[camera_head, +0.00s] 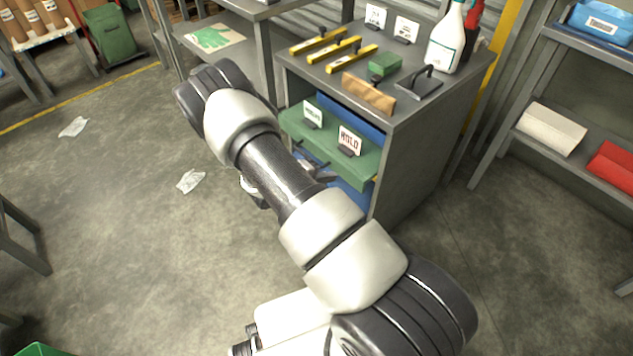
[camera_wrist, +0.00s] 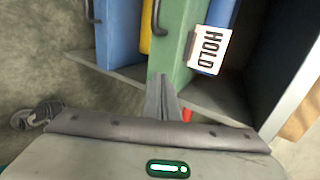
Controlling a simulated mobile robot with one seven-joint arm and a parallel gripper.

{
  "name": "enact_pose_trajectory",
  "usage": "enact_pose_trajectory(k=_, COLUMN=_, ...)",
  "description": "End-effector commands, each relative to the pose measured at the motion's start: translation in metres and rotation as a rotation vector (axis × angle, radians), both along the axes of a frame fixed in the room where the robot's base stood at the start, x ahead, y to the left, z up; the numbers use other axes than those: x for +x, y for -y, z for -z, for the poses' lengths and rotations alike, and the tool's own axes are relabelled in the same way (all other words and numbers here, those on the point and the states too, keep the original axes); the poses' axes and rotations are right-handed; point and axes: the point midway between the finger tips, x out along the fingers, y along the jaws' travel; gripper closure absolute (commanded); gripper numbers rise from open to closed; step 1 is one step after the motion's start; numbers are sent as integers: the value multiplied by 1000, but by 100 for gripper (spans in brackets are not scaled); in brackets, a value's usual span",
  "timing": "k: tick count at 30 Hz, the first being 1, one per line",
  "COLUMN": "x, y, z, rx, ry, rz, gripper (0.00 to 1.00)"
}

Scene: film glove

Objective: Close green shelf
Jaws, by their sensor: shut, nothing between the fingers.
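The green shelf (camera_head: 325,135) is a drawer-like green board that sticks out from the front of the grey cabinet (camera_head: 405,150). Two small white signs stand on it, one reading HOLD (camera_head: 349,139). In the wrist view, turned on its side, the green shelf (camera_wrist: 178,50) lies straight ahead with the HOLD sign (camera_wrist: 210,48) beside it. My gripper (camera_wrist: 165,82) is shut and empty, its fingertips close to the shelf's front; I cannot tell whether they touch. In the head view my arm hides most of the gripper and part of the shelf front.
Blue drawers (camera_head: 350,113) sit above and below the green shelf. Yellow levels (camera_head: 340,50), a wooden block (camera_head: 368,93), a trowel (camera_head: 418,86) and a spray bottle (camera_head: 447,40) stand on the cabinet top. A rack (camera_head: 490,150) is at right. Floor at left is mostly clear.

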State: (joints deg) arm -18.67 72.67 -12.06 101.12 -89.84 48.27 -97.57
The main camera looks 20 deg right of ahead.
Motion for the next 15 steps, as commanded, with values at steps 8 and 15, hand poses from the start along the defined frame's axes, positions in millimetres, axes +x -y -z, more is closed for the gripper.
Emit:
enact_pose_trajectory(k=8, x=12, y=33, z=1, rx=2, ry=2, rz=2, gripper=100)
enact_pose_trajectory(k=15, x=14, y=38, z=0, rx=1, ry=2, rz=0, gripper=100)
